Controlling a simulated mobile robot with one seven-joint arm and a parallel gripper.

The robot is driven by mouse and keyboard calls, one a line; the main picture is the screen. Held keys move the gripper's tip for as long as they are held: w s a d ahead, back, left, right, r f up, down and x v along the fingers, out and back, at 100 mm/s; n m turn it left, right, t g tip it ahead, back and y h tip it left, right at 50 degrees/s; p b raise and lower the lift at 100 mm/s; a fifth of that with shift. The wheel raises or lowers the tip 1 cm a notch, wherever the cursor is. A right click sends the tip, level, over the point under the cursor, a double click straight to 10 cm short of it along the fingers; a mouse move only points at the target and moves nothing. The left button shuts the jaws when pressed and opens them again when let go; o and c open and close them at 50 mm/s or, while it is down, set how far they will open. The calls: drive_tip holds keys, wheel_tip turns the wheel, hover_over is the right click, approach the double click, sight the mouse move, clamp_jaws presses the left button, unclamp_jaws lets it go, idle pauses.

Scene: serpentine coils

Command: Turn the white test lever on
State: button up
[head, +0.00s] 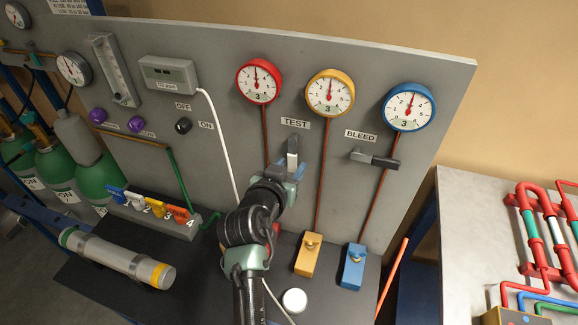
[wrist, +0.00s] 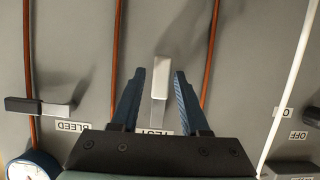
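The white test lever (head: 292,147) stands upright on the grey panel just below the TEST label (head: 296,123). My gripper (head: 288,171) is at the lever in the head view, and its fingers are hard to make out there. In the wrist view, which is upside down, my gripper (wrist: 159,73) is open. Its two blue fingers are on either side of the lever (wrist: 160,80), with a gap showing on both sides. The gripper's body partly covers the TEST label in that view.
The dark-handled bleed lever (head: 376,158) lies sideways to the right. Red, yellow and blue gauges (head: 329,92) sit above, with copper pipes running down. A white hose (head: 219,135) passes left of my arm. Yellow and blue blocks (head: 308,256) and a white round cap (head: 294,300) stand below.

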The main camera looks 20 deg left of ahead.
drive_tip(key=shift+o, duration=0.6)
drive_tip(key=shift+s, duration=0.1)
drive_tip(key=b+v, duration=0.3)
drive_tip(key=v, duration=0.9)
drive_tip(key=shift+s+r, duration=0.2)
drive_tip(key=shift+s, duration=0.15)
drive_tip(key=shift+a, duration=0.1)
drive_tip(key=w+d+r+t, duration=0.1)
drive_tip(key=d+r+t, duration=0.3)
drive_tip(key=r, duration=0.9)
drive_tip(key=w+d+r+t, duration=0.1)
drive_tip(key=d+r+t, duration=0.2)
drive_tip(key=r, duration=0.9)
drive_tip(key=s+d+r+t, duration=0.3)
drive_tip(key=s+r, duration=0.2)
drive_tip(key=r, duration=0.4)
drive_tip(key=s+d+r+t, duration=0.3)
drive_tip(key=s+r, duration=0.2)
drive_tip(key=r, duration=0.4)
drive_tip(key=shift+s+d+t, duration=0.25)
drive_tip(key=shift+d+t, duration=0.05)
drive_tip(key=shift+t, duration=0.1)
